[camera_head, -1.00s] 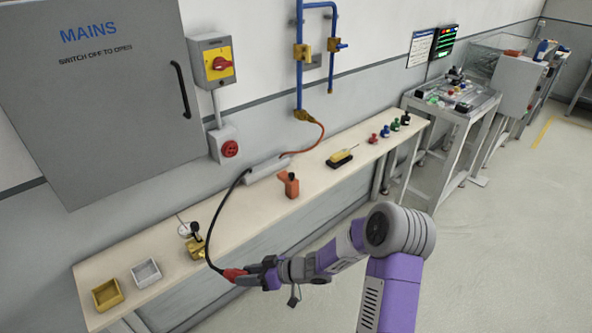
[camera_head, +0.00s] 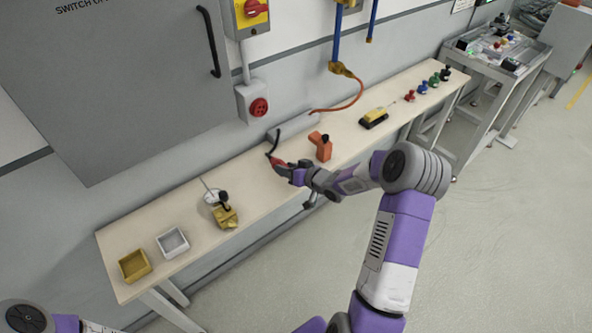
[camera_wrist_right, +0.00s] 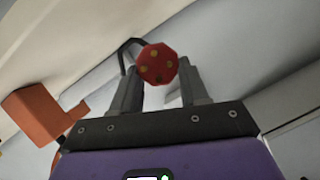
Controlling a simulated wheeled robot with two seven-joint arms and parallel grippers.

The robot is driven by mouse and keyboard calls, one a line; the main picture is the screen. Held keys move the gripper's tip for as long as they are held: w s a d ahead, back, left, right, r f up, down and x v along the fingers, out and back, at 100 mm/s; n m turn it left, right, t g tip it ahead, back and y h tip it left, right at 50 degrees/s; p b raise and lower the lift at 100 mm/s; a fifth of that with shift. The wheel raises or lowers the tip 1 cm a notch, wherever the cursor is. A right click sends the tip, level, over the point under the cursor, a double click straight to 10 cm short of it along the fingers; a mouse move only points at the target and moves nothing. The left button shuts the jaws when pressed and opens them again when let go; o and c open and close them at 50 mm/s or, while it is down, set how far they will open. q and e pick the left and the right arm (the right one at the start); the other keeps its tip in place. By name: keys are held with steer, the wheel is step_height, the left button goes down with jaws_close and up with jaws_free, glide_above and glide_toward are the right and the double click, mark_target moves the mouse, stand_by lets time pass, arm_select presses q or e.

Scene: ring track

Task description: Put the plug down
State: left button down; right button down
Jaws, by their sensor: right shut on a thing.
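The red plug (camera_head: 277,161) is in the jaws of my right gripper (camera_head: 287,167), over the bench, left of the orange block-like object. Its black cable (camera_head: 273,143) runs up toward the grey box at the wall. In the right wrist view the plug's round red face with brass-coloured dots (camera_wrist_right: 157,63) sits between the two fingers of my right gripper (camera_wrist_right: 160,88). I cannot tell whether the plug touches the bench. My left gripper is out of view; only part of my left arm shows at the lower left.
The bench (camera_head: 262,185) has bare room left of the plug. The orange object (camera_head: 320,147) stands close to the right; it also shows in the wrist view (camera_wrist_right: 40,112). The grey box (camera_head: 296,129) lies behind. A red-faced socket (camera_head: 258,107) is on the wall. Trays (camera_head: 134,265) stand at the left end.

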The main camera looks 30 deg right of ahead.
mark_target(288, 186)
steer(key=shift+w+f+b, duration=0.1)
steer(key=shift+f+b, duration=0.45)
steer(key=shift+f, duration=1.8)
steer(key=shift+f, duration=0.1)
steer(key=c, duration=0.6)
jaws_free()
steer(key=shift+f, duration=0.1)
steer(key=shift+o, duration=0.2)
